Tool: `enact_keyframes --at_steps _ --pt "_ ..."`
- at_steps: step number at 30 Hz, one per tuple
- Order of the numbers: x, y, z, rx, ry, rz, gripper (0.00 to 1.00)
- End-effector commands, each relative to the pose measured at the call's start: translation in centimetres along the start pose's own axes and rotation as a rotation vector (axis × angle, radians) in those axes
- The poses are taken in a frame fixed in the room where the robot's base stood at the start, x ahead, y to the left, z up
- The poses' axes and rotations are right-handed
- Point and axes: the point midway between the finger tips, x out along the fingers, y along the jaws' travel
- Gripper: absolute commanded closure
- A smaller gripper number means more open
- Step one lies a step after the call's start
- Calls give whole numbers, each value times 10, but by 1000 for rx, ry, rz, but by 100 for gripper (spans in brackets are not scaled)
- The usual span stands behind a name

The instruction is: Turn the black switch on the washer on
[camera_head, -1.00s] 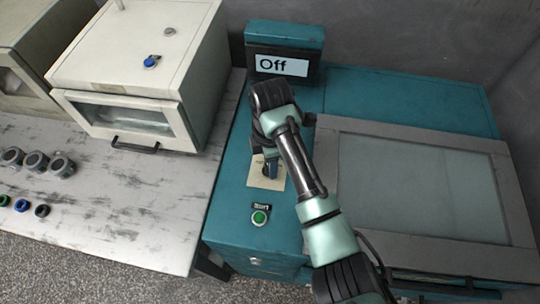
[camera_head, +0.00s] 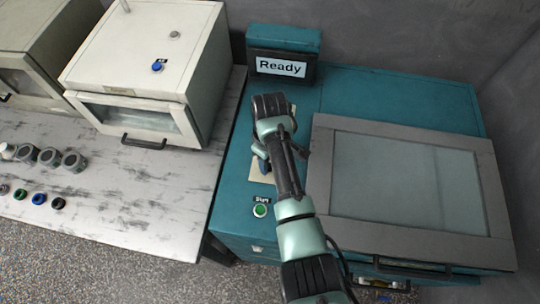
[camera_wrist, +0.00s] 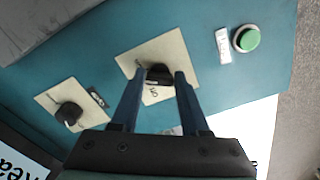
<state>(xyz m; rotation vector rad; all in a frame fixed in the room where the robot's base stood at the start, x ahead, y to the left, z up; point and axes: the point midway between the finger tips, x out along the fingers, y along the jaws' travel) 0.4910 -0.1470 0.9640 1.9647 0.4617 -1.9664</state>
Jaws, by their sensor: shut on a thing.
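The washer (camera_head: 390,95) is a teal machine with a small screen (camera_head: 281,67) at its back left that reads "Ready". In the wrist view, a black switch (camera_wrist: 158,76) sits on a cream plate (camera_wrist: 174,49). The blue fingers of my gripper (camera_wrist: 160,73) are shut on this switch, one on each side. In the head view, my gripper (camera_head: 263,165) is low over the plate, and my arm hides the switch.
A second black knob (camera_wrist: 68,115) sits on another cream plate near the screen. A green button (camera_head: 260,211) is at the washer's front left. A large grey-framed lid (camera_head: 400,135) lies to the right. A white machine (camera_head: 150,60) stands on the left table.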

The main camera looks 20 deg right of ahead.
Motion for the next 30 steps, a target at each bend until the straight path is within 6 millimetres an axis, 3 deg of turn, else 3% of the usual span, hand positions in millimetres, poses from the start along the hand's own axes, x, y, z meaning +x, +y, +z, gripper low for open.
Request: enact_keyframes --at_steps 12,30 --pt "-2 -1 -1 235 0 1 100" --pt "-1 -1 -1 288 2 2 100"
